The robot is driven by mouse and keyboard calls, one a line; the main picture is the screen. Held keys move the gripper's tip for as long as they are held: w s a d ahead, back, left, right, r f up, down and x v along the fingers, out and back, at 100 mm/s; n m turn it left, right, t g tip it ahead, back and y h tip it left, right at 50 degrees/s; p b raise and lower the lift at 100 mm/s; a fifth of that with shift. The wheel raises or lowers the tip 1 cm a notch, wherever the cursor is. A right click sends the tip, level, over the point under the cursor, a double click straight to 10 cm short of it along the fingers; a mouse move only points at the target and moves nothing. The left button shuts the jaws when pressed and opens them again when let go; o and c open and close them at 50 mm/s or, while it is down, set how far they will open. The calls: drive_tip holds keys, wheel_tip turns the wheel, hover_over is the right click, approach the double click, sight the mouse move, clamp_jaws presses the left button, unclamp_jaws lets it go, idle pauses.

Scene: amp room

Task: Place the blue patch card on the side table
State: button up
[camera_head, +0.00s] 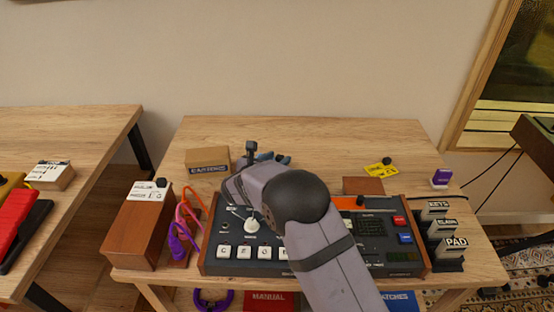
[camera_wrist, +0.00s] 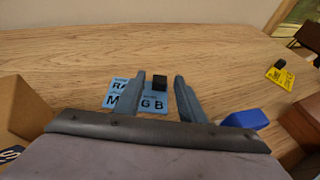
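The blue patch card (camera_wrist: 120,92) lies flat on the wooden table in the wrist view, with dark printed letters and a small black block (camera_wrist: 160,83) standing on it. My gripper (camera_wrist: 160,76) is open, with one finger on each side of the block and visible space between. The left finger covers part of the card.
The left table holds a white card (camera_head: 54,168) and red pedal (camera_head: 18,225). Around my gripper are a cardboard box (camera_head: 207,161), yellow card (camera_head: 380,170) and brown block (camera_head: 362,185). A control panel (camera_head: 215,235) and wooden box (camera_head: 130,235) stand in front.

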sight(279, 156)
drive_tip(key=shift+r, duration=0.1)
drive_tip(key=shift+r, duration=0.15)
drive_tip(key=v, duration=0.3)
drive_tip(key=shift+a, duration=0.1)
wheel_tip(279, 156, up, 5)
drive_tip(key=shift+r+p, duration=0.1)
drive_tip(key=shift+p, duration=0.25)
drive_tip(key=shift+r, duration=0.8)
